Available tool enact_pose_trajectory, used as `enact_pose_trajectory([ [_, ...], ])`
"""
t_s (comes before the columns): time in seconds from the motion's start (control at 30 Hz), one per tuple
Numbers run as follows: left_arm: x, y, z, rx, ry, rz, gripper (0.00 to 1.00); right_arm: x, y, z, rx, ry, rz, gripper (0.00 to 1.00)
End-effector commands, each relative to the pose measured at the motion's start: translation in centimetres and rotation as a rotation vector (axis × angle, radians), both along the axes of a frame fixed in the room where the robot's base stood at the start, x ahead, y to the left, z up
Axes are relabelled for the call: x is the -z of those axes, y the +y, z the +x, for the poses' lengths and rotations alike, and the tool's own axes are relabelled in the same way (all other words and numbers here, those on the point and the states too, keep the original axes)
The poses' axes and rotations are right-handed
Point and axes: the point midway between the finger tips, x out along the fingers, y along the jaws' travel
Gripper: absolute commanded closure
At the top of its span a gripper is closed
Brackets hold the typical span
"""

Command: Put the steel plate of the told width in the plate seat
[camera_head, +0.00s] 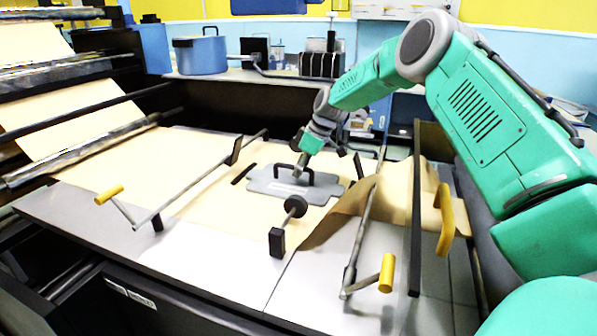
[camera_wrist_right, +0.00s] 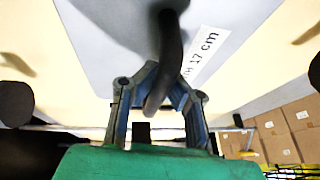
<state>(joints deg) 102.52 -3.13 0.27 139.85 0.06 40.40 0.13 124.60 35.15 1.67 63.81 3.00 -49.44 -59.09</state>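A grey steel plate (camera_head: 270,184) with a black arched handle and a white label lies over the kraft paper in the middle of the bench. In the right wrist view the plate (camera_wrist_right: 110,40) fills the upper middle, and its label (camera_wrist_right: 203,55) reads "17 cm", with the start hidden. My right gripper (camera_head: 300,168) is at the handle. In the wrist view its fingers (camera_wrist_right: 163,82) close around the dark handle bar (camera_wrist_right: 171,45). I cannot tell whether the plate touches the surface below, and no seat outline is clear. My left gripper is not in view.
Crank arms with yellow grips (camera_head: 109,194) (camera_head: 387,272) stand left and right of the plate. A black knob on a post (camera_head: 296,206) stands in front. Kraft paper (camera_head: 340,215) curls up at right, near a black upright bar (camera_head: 416,210). A slotted dark rack (camera_head: 319,65) and blue pot (camera_head: 201,54) stand behind.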

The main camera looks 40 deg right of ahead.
Motion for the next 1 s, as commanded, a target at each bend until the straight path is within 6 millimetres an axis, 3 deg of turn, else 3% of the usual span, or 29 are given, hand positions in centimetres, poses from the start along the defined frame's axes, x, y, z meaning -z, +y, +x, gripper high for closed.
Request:
enact_pose_trajectory([
  [0.17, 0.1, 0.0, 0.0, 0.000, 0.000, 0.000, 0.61, 0.0, 0.0, 0.1, 0.001, -0.003, 0.001, 1.00],
  [0.2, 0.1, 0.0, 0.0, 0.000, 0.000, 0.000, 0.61, 0.1, 0.0, 0.0, 0.000, 0.001, 0.000, 0.82],
  [0.23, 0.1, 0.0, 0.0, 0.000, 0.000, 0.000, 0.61, 0.1, 0.0, 0.0, 0.000, 0.001, 0.000, 0.74],
  [0.63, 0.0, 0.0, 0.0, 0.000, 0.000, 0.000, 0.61, -0.5, -0.2, 0.0, 0.000, -0.001, 0.000, 0.74],
  [0.77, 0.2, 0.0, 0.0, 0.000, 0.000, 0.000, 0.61, -2.2, -0.8, -0.6, 0.001, -0.002, 0.000, 0.74],
  [1.0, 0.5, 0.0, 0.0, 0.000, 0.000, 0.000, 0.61, -7.1, -2.3, -2.0, 0.001, -0.003, 0.000, 0.74],
])
